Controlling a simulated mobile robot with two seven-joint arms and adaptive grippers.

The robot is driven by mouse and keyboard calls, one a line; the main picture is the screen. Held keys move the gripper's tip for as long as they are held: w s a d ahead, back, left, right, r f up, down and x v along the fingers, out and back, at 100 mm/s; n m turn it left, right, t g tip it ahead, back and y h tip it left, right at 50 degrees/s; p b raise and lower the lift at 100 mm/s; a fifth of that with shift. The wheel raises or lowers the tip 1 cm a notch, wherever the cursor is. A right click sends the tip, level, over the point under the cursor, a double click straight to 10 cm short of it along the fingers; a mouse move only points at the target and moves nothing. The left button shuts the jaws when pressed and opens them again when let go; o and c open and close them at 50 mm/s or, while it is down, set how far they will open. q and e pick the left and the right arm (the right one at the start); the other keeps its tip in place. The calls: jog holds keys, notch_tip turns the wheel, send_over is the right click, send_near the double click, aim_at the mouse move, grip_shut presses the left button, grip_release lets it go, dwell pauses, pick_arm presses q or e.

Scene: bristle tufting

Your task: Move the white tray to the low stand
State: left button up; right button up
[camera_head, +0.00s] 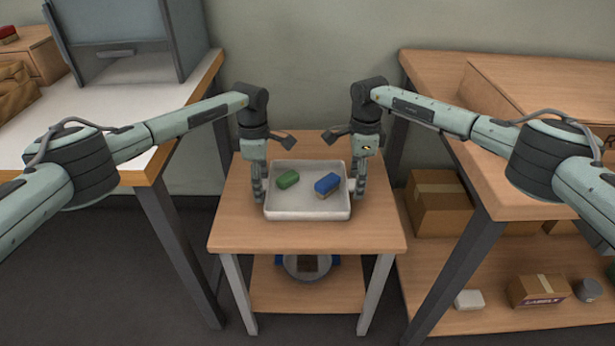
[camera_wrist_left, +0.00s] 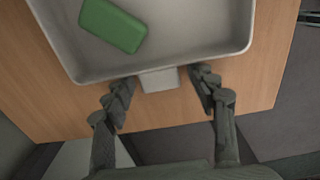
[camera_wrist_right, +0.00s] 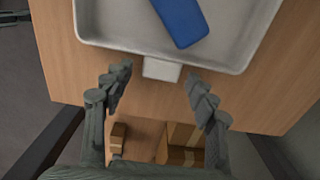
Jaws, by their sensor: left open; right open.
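The white tray (camera_head: 308,211) sits on a small wooden stand (camera_head: 235,230) between two tables. A green block (camera_head: 288,179) and a blue brush-like block (camera_head: 327,184) lie in the tray. My left gripper (camera_head: 258,198) is at the tray's left side. In the left wrist view its open fingers (camera_wrist_left: 160,92) are on either side of the tray's small handle tab (camera_wrist_left: 158,79). My right gripper (camera_head: 360,195) is at the tray's right side. In the right wrist view its open fingers (camera_wrist_right: 155,80) are on either side of the other tab (camera_wrist_right: 162,70). Neither is closed on a tab.
A white-topped table (camera_head: 100,130) with a grey cabinet (camera_head: 125,50) stands at left. A wooden table (camera_head: 430,75) at right has a lower shelf with cardboard boxes (camera_head: 440,200). The small stand's lower shelf (camera_head: 340,290) holds a round item, partly hidden.

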pick_arm(q)
notch_tip(320, 180, up, 12)
pick_arm(e)
notch_tip(320, 180, up, 12)
dwell(0.6)
pick_arm(q)
jog(key=shift+f, duration=0.1)
dwell(0.3)
